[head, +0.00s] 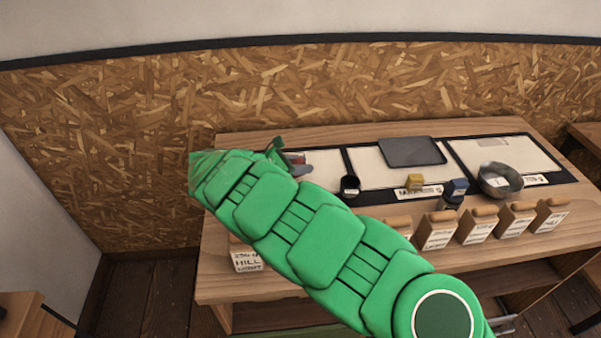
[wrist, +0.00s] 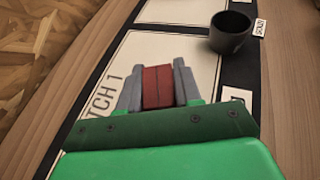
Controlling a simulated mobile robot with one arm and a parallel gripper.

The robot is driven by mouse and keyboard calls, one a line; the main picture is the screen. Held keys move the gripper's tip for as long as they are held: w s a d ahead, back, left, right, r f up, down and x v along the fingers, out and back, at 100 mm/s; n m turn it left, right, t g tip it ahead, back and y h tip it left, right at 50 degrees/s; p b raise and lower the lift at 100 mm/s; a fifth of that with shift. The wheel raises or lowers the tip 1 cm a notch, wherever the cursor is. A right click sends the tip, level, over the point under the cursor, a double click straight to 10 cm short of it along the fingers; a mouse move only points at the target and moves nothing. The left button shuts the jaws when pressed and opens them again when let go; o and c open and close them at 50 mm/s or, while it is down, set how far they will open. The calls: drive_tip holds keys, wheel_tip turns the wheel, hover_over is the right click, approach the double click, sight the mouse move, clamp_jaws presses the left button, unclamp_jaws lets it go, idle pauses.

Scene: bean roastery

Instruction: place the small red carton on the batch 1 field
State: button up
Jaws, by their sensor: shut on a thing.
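The small red carton (wrist: 158,86) is between the grey fingers of my gripper (wrist: 158,88) in the wrist view, and the gripper is shut on it. The carton is over the pale batch 1 field (wrist: 195,52), whose printed label is partly hidden. I cannot tell whether the carton touches the field. In the head view my gripper (head: 290,162) is at the left end of the dark mat, mostly hidden by my green arm, with a bit of red showing. The batch 1 field (head: 322,159) is also partly covered there.
A dark cup (wrist: 230,32) stands beside the field; it also shows in the head view (head: 350,186). Farther right are a yellow block (head: 414,182), a dark blue-topped item (head: 455,192), a grey tray (head: 411,151) and a metal bowl (head: 499,181). Several labelled containers line the front.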

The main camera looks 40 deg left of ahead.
drive_tip(key=shift+f, duration=1.65)
drive_tip(key=shift+f, duration=0.1)
drive_tip(key=o, duration=1)
drive_tip(key=shift+s+a, duration=0.1)
drive_tip(key=shift+a, duration=0.05)
drive_tip(key=v, duration=1.1)
drive_tip(key=shift+s+a+r, duration=0.15)
drive_tip(key=shift+s+r, duration=0.1)
drive_tip(key=shift+s, duration=0.05)
